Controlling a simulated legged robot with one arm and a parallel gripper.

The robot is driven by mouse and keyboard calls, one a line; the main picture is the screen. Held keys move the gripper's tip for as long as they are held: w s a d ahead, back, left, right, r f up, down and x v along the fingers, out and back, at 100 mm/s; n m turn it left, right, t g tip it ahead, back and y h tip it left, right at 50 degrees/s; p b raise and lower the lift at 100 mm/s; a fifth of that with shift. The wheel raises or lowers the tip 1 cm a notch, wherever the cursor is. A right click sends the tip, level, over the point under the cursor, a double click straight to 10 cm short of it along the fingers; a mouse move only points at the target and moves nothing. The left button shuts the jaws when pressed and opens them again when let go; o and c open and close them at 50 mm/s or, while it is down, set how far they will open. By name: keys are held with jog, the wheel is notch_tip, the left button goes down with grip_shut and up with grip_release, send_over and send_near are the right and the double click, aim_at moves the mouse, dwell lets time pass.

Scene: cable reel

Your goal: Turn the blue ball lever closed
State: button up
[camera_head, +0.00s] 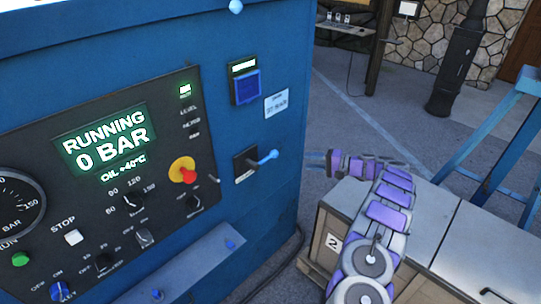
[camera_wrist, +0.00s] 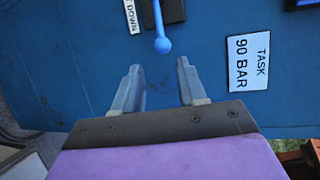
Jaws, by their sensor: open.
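The blue ball lever (camera_head: 266,157) sticks out to the right from a dark plate on the blue machine's panel. In the wrist view the lever (camera_wrist: 161,42) hangs from its dark plate at the top, with its round ball end lowest. My gripper (camera_head: 306,158) is to the right of the lever, apart from it. In the wrist view my gripper (camera_wrist: 157,80) has its two fingers spread with nothing between them, and the ball lies just beyond the fingertips, about midway between them.
The machine's control panel (camera_head: 130,150) shows "RUNNING 0 BAR". A blue square switch (camera_head: 247,87) and a label (camera_head: 276,103) are above the lever. A cabinet (camera_head: 328,240) stands below my arm, near a blue frame (camera_head: 490,160).

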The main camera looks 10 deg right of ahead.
aim_at(269, 158)
jog(key=b+x, duration=0.1)
jog(key=x, duration=1.6)
jog(key=shift+w+a+f, duration=0.15)
jog(key=shift+a, duration=0.1)
grip_shut()
